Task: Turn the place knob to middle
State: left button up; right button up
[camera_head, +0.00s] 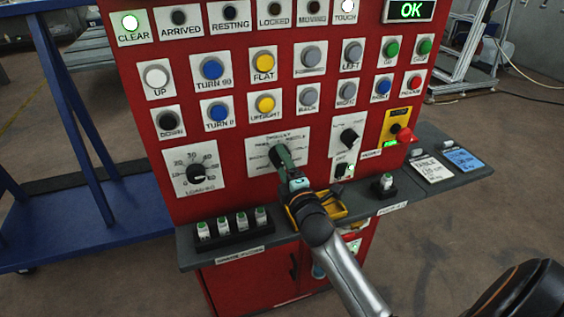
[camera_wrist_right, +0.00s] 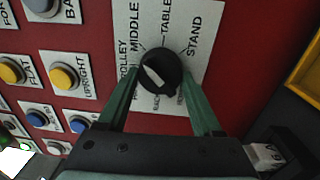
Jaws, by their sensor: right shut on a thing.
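The place knob (camera_wrist_right: 160,72) is a round black knob with a white mark, on a white label plate (camera_wrist_right: 203,20) with MIDDLE, TABLE, STAND and other position words around it. In the right wrist view the green fingers of my right gripper (camera_wrist_right: 163,92) are on either side of the knob, shut on it. The white mark lies slantwise across the knob; I cannot tell which label it points to. In the head view the knob is mostly hidden behind my right gripper (camera_head: 283,158). My left gripper is not in view.
The red panel (camera_head: 225,140) carries rows of buttons, a loading knob (camera_head: 196,173) at left and another black knob (camera_head: 349,136) at right. A red emergency button (camera_head: 405,134) sticks out. Below, a grey shelf (camera_head: 300,238) holds a yellow tray (camera_head: 330,206) and small labelled blocks (camera_head: 232,222).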

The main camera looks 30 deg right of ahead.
dwell(0.3)
jog(key=o, duration=1.4)
jog(key=shift+c, duration=0.2)
jog(key=b+v, duration=0.1)
jog(key=v, duration=1.1)
jog(key=shift+s, duration=0.25)
jog(key=shift+a, duration=0.1)
jog(key=s+a+f+m+g+y+p, duration=0.1)
jog(key=s+a+f+m+g+y, duration=0.1)
jog(key=f, duration=0.6)
jog(key=s+a+f+m+g+y+p, duration=0.1)
jog(key=s+a+f+m+g+y, duration=0.1)
jog(key=s+a+f+m+g, duration=0.2)
jog(key=s+a+f+m+g+y+p, duration=0.1)
jog(key=s+a+f+m+g+y, duration=0.1)
jog(key=s+a+f+m, duration=0.5)
notch_tip(320, 180, down, 5)
jog(key=shift+s+a+f+g+y, duration=0.3)
jog(key=shift+s+a+g, duration=0.3)
jog(key=shift+s, duration=0.5)
